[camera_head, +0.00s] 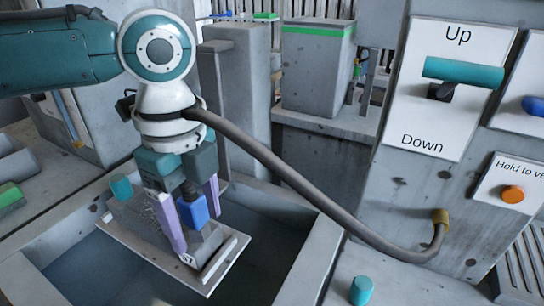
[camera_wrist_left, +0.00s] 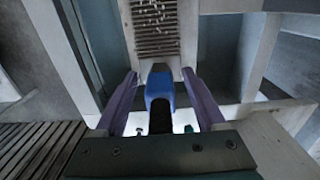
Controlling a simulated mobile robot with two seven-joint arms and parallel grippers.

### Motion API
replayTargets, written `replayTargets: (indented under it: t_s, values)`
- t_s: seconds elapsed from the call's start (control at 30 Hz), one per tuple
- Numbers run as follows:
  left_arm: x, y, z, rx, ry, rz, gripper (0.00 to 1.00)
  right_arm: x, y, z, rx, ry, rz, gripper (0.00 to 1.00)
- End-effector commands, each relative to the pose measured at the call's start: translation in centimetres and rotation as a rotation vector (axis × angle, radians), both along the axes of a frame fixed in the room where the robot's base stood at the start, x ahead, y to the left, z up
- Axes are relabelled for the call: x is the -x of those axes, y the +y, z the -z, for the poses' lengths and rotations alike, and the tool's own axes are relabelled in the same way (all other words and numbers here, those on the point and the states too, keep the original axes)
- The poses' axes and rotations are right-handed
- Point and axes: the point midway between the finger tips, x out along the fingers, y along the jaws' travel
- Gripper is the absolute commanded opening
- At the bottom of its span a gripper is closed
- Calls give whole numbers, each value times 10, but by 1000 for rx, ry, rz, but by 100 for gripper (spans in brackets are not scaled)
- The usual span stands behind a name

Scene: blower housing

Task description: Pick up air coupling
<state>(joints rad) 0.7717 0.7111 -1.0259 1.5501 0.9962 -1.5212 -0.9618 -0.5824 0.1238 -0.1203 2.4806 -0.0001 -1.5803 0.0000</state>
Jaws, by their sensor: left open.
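A blue piece with a black ribbed part (camera_head: 192,211), which looks like the air coupling, is between the lavender fingers of my left gripper (camera_head: 196,229). In the left wrist view the blue piece (camera_wrist_left: 160,88) sits midway between the fingers (camera_wrist_left: 159,76), with a visible gap on each side. The gripper is open and points down over a grey block on a light plate (camera_head: 222,268) marked 37. Whether the blue piece touches the block is unclear. My right gripper is not in view.
A grey hose (camera_head: 290,175) runs from my left wrist area to a brass fitting (camera_head: 440,216) on the right console. The console has a teal lever (camera_head: 463,72) between Up and Down, and an orange button (camera_head: 513,194). A walled basin (camera_head: 335,225) lies beneath the plate. A teal cylinder (camera_head: 361,290) stands in front.

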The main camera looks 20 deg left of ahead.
Motion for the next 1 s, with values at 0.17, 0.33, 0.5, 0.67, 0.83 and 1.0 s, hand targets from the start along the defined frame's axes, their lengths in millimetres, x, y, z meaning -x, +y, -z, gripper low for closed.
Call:
replayTargets:
  t_s: [0.17, 0.33, 0.5, 0.67, 0.83, 1.0]
  values:
    - [0, 0, 0, 0, 0, 0, 60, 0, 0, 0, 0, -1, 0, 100]
    - [0, 0, -1, 0, 0, 0, 41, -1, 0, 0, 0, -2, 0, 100]
    - [0, 0, -1, 0, 0, 0, 22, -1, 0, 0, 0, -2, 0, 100]
    - [0, 0, -1, 0, 0, 0, 4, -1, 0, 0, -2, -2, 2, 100]
    - [0, 0, -1, 0, 0, 0, 0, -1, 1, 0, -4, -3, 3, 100]
    - [0, 0, -1, 0, -1, 0, 0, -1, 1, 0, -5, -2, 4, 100]
